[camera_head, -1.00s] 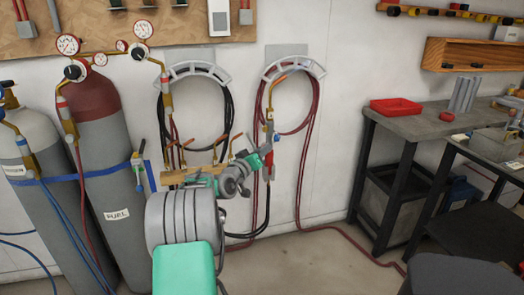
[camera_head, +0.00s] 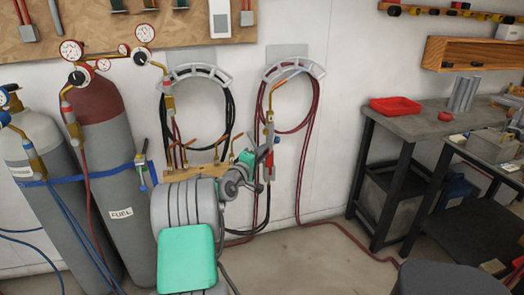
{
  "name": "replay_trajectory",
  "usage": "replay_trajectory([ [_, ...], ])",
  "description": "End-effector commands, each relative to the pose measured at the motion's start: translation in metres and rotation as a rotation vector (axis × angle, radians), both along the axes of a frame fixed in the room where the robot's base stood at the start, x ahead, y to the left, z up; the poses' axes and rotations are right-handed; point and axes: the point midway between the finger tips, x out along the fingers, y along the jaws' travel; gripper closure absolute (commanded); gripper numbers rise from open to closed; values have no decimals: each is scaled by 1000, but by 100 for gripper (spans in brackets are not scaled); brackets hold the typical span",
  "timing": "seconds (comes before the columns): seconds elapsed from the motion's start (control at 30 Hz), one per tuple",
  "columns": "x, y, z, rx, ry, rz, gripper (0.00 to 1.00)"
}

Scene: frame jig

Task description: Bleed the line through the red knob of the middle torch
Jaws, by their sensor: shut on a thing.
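My gripper (camera_head: 264,172) is in the middle of the view, its fingers at the lower part of an upright torch (camera_head: 269,132) with a silver and brass body. A red part (camera_head: 269,158), which looks like its red knob, shows right at the fingers, and my gripper appears shut on it. The fingers and wrist hide part of this contact. A wooden rack (camera_head: 190,173) with several brass fittings stands left of my gripper, its right end hidden behind my arm. Which torch is the middle one is hard to tell at this size.
Two strapped gas cylinders, the right one marked FUEL (camera_head: 122,212), stand at the left. Black hoses (camera_head: 230,115) and red hoses (camera_head: 313,120) hang on wall holders. A workbench (camera_head: 425,125) with a red tray (camera_head: 396,106) stands at the right. A red hose crosses the floor.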

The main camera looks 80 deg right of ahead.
Motion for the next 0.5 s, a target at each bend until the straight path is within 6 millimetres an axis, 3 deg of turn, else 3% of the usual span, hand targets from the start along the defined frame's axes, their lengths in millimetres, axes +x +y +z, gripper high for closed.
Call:
replay_trajectory([
  [0.5,0,0,-1,32,130,-1,100],
])
